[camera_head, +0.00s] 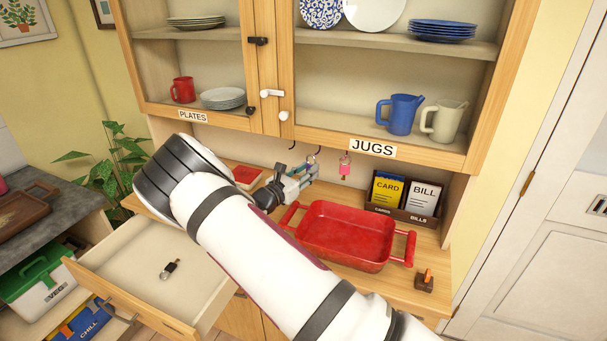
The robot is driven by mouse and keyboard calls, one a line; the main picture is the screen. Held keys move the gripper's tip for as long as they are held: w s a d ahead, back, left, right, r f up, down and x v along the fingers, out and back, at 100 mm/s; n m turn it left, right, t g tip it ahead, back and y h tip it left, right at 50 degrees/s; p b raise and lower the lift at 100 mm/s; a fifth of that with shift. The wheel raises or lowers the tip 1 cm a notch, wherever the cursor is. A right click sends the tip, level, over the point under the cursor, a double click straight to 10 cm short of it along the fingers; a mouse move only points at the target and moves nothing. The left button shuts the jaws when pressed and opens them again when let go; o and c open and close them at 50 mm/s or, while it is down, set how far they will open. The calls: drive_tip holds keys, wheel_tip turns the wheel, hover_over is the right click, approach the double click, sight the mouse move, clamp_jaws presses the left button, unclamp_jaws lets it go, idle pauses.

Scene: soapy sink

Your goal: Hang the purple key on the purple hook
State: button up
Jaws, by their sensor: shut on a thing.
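My gripper (298,183) is under the cabinet, in front of the row of hooks, with its fingertips close to the back panel. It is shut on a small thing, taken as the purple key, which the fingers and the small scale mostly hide. A small purplish hook (317,152) shows just above the fingertips. I cannot tell whether the key touches the hook.
A pink key tag (345,168) hangs right of my gripper, and a dark hook (292,145) is to its left. A red baking dish (347,236) stands below. A black-tagged key (170,268) lies in the open drawer (130,265). A card box (401,210) stands right.

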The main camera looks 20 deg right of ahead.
drive_tip(key=w+d+f+b, duration=0.1)
drive_tip(key=w+d+b, duration=0.1)
drive_tip(key=w+d, duration=0.2)
drive_tip(key=shift+w+d+f+b, duration=0.15)
drive_tip(key=shift+w+d+b, duration=0.15)
drive_tip(key=shift+w+d, duration=0.1)
idle(0.6)
idle(0.8)
drive_tip(key=o, duration=1)
drive_tip(key=shift+a, duration=0.1)
